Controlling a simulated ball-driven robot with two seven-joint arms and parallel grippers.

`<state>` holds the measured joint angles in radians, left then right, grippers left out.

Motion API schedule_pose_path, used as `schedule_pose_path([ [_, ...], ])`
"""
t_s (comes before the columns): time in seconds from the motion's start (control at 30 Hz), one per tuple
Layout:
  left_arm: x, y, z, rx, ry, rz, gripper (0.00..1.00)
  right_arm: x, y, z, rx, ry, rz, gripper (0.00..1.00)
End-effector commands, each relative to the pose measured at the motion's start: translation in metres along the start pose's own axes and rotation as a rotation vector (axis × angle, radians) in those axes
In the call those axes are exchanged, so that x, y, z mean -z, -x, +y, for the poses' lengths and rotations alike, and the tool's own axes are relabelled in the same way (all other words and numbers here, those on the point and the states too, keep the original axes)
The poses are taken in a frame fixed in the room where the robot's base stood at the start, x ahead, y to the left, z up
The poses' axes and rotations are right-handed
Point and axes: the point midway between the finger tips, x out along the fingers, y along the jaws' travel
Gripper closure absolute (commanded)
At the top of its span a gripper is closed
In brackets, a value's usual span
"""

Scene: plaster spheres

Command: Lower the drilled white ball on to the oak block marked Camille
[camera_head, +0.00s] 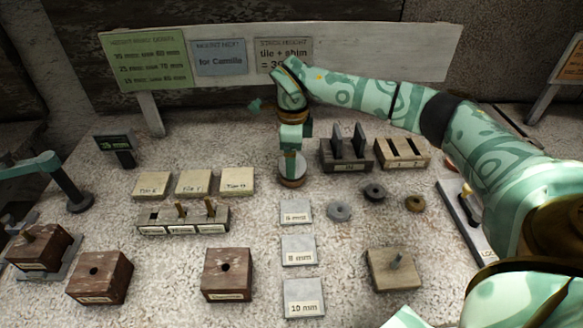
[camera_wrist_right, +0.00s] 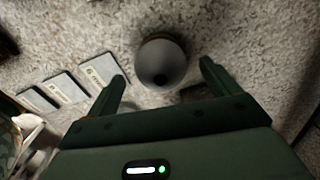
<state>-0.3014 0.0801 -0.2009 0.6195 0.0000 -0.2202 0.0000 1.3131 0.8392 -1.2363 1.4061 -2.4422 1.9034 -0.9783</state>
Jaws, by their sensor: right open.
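The white ball (camera_head: 292,168) sits on a small brown base near the middle of the bench, below my right gripper (camera_head: 292,150). In the right wrist view the ball (camera_wrist_right: 162,62) looks grey, with a dark round hole facing the camera. My right gripper (camera_wrist_right: 163,82) is open, its fingertips on either side of the ball with gaps showing. A pale oak block (camera_head: 380,272) with an upright peg stands at front right; I cannot read its label. Brown blocks (camera_head: 227,268) (camera_head: 100,275) (camera_head: 38,262) with top holes or a peg carry unreadable labels. My left gripper is not in view.
Grey tiles (camera_head: 297,250) marked in mm lie in a column ahead of the ball. A sign board (camera_head: 380,52) spans the back, reading "for Camille".

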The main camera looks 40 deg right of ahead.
Motion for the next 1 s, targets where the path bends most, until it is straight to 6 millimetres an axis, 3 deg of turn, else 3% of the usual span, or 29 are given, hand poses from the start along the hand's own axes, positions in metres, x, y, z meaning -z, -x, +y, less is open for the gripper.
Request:
schedule_pose_path([
  [0.03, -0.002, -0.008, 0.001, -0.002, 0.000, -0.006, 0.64, 0.000, -0.017, 0.000, -0.005, 0.000, 0.004, 0.12],
  [0.13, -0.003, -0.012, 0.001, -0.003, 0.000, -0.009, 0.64, 0.000, -0.029, 0.000, -0.005, 0.000, 0.003, 0.12],
  [0.37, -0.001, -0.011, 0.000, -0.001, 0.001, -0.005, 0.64, 0.000, -0.029, 0.000, 0.000, 0.000, 0.000, 0.12],
  [0.57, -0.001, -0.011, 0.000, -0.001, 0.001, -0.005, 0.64, 0.000, -0.029, 0.000, 0.000, 0.000, 0.001, 0.65],
  [0.87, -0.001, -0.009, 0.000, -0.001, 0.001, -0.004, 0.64, 0.000, -0.026, -0.001, 0.001, 0.000, 0.000, 0.65],
  [1.0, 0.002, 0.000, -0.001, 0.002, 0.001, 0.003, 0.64, 0.000, -0.005, -0.001, 0.005, -0.001, -0.002, 0.65],
])
